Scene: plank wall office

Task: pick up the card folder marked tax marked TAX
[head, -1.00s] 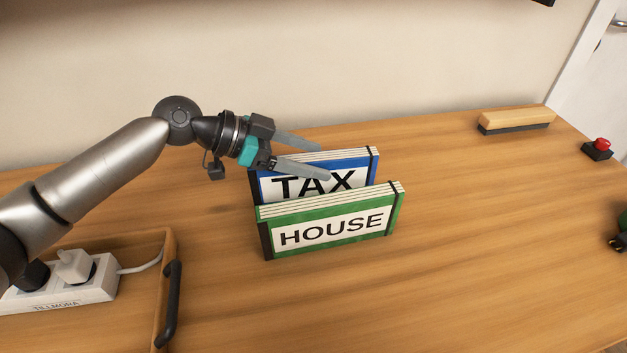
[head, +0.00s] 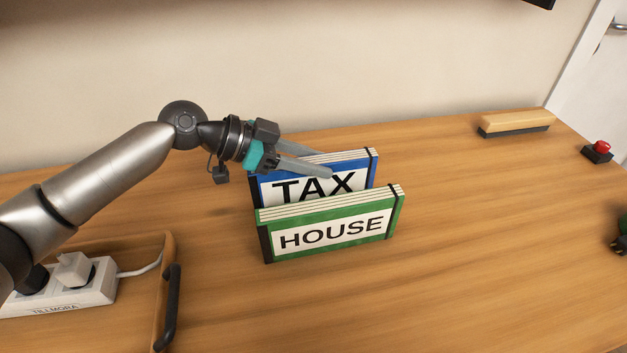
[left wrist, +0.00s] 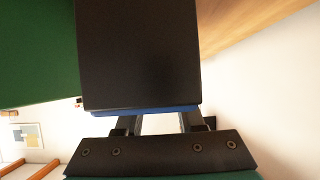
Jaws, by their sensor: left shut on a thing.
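The blue card folder marked TAX (head: 314,186) stands upright on the desk in the head view, partly hidden by the green folder in front of it. My left gripper (head: 323,164) comes from the left and is shut on the TAX folder near its top edge, one finger on the near face and the other behind. In the left wrist view the TAX folder's dark end (left wrist: 140,55) fills the middle, between the gripper fingers (left wrist: 158,122). The green folder marked HOUSE (head: 332,229) stands upright just in front; it also shows in the left wrist view (left wrist: 38,55). My right gripper is not in view.
A wooden tray (head: 163,290) with a dark handle and a white power strip (head: 62,296) is at the lower left. A wooden block eraser (head: 514,124) and a red button (head: 600,149) lie at the back right. The desk's middle right is clear.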

